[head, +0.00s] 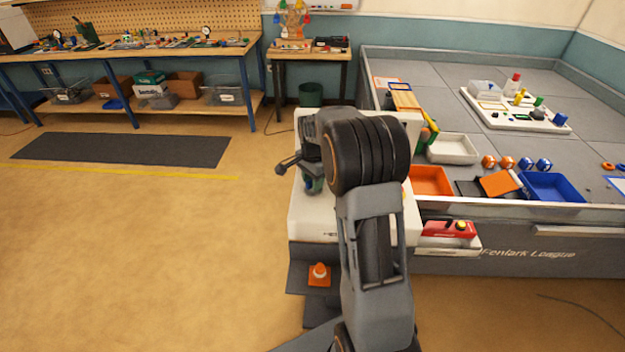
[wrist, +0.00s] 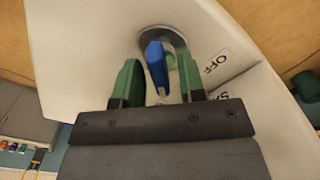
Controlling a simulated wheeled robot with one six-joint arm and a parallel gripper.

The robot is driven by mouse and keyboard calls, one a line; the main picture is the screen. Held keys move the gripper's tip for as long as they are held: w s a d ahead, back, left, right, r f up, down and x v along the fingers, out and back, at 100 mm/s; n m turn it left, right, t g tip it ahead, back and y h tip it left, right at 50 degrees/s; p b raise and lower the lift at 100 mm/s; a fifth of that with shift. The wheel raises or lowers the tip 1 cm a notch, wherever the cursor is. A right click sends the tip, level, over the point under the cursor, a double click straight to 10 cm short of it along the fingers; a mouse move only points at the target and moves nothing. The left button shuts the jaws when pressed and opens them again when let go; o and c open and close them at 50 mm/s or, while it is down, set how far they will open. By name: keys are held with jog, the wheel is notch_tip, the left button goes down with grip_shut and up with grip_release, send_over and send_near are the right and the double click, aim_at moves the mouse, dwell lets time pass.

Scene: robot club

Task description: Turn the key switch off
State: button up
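The key switch has a blue key (wrist: 156,66) set in a round grey collar (wrist: 160,34) on a white panel (wrist: 95,45). An "OFF" label (wrist: 215,62) is on the panel to the right of the key. The key's grip stands roughly upright in the wrist view and does not point at that label. My gripper (wrist: 160,78) is open, with one green finger on each side of the key. A gap shows between the key and each finger. In the head view, my gripper (head: 312,180) is over the white console (head: 312,224), partly hidden by my arm.
A second label (wrist: 226,96), partly cut off, lies below "OFF". In the head view, an orange bin (head: 430,181), a white bin (head: 453,149) and a blue bin (head: 552,187) stand right of the console.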

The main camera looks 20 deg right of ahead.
grip_shut()
dwell(0.3)
jog(key=n, duration=0.8)
jog(key=shift+n+b, duration=0.35)
jog(key=shift+n, duration=0.05)
jog(key=n, duration=0.4)
jog(key=shift+r+n, duration=0.1)
jog(key=shift+n, duration=2.3)
jog(key=shift+w+n, duration=0.1)
jog(key=shift+n, duration=0.2)
jog(key=shift+o, duration=0.5)
grip_release()
